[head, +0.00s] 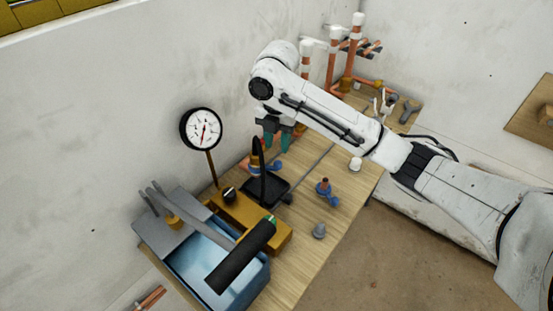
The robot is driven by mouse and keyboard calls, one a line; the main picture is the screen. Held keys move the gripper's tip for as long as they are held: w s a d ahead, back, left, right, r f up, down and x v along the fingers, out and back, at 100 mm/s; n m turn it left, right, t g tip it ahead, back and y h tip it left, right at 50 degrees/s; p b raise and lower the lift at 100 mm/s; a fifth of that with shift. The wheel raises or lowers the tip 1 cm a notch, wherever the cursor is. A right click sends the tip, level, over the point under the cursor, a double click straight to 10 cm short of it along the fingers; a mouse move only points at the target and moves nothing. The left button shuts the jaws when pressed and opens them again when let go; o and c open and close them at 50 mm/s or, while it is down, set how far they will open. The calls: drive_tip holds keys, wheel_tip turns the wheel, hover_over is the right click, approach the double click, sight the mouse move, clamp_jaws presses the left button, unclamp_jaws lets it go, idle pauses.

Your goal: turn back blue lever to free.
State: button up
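Two blue parts show in the head view. One blue lever (275,167) sits on a copper-coloured fitting beside the black hose, just below my gripper. A second blue piece (327,192) with a copper top stands alone on the bench, further right. My gripper (276,142) points down over the back part of the bench, above the first blue lever. Its two teal fingertips look apart, with nothing seen between them. I cannot tell whether a fingertip touches the lever. The hose and gripper partly hide the fitting, and the lever's exact angle is unclear.
A hand pump with a blue tank (220,272) and long black handle (240,256) fills the bench's front end. A round gauge (201,129) stands behind it. Copper pipes (349,62) rise at the back. A grey knob (319,231) lies near the right edge.

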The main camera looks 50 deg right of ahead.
sight(278, 162)
wheel_tip(278, 162, down, 7)
drive_tip(key=shift+d+f+p, duration=0.1)
drive_tip(key=shift+d+p, duration=0.05)
drive_tip(key=shift+p, duration=0.2)
clamp_jaws()
idle(0.5)
